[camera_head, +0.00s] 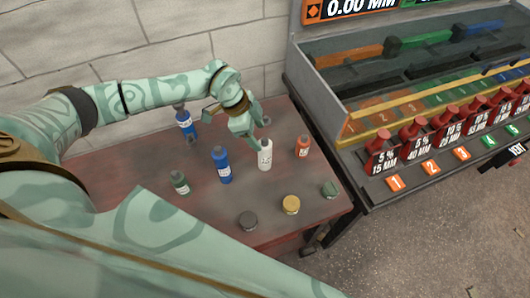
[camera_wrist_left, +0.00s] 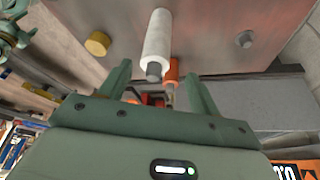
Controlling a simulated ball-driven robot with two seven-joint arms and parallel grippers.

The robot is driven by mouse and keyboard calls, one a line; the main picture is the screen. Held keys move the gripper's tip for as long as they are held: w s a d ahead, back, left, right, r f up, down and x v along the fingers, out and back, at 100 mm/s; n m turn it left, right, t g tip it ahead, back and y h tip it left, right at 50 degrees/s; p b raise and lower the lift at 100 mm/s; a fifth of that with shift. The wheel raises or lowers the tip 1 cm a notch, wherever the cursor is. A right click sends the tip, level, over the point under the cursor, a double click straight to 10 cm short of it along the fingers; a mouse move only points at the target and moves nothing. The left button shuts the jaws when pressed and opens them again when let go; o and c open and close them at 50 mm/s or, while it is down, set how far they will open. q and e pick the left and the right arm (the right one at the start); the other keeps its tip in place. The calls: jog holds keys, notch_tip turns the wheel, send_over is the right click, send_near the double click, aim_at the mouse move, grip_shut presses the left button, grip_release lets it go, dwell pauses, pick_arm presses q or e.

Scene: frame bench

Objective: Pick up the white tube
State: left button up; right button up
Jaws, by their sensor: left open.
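The white tube (camera_head: 265,155) stands upright on the reddish bench (camera_head: 315,208), with dark print on its side and a grey cap. My left gripper (camera_head: 254,131) is open close beside the tube's upper part, at its upper left in the head view. In the left wrist view the white tube (camera_wrist_left: 157,40) lies ahead of and between the open fingers of my left gripper (camera_wrist_left: 160,80). I cannot tell whether a finger touches it.
Near the tube stand a blue bottle (camera_head: 221,166), another blue bottle (camera_head: 186,124), a small orange bottle (camera_head: 302,147) and a green bottle (camera_head: 180,184). Several low jars, one yellow (camera_head: 291,204), sit at the front. A rack with red bottles (camera_head: 413,133) stands right.

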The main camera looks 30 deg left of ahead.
aim_at(261, 142)
pick_arm(q)
jog(key=x, duration=0.4)
jog(key=b+x, duration=0.1)
jog(key=x, duration=0.1)
jog(key=shift+s+d, duration=0.1)
jog(key=shift+s, duration=0.25)
jog(key=shift+w+d+f, duration=0.1)
jog(key=shift+d+f, duration=0.05)
jog(key=shift+f, duration=0.2)
jog(key=shift+r, duration=0.1)
jog(key=c, duration=1.3)
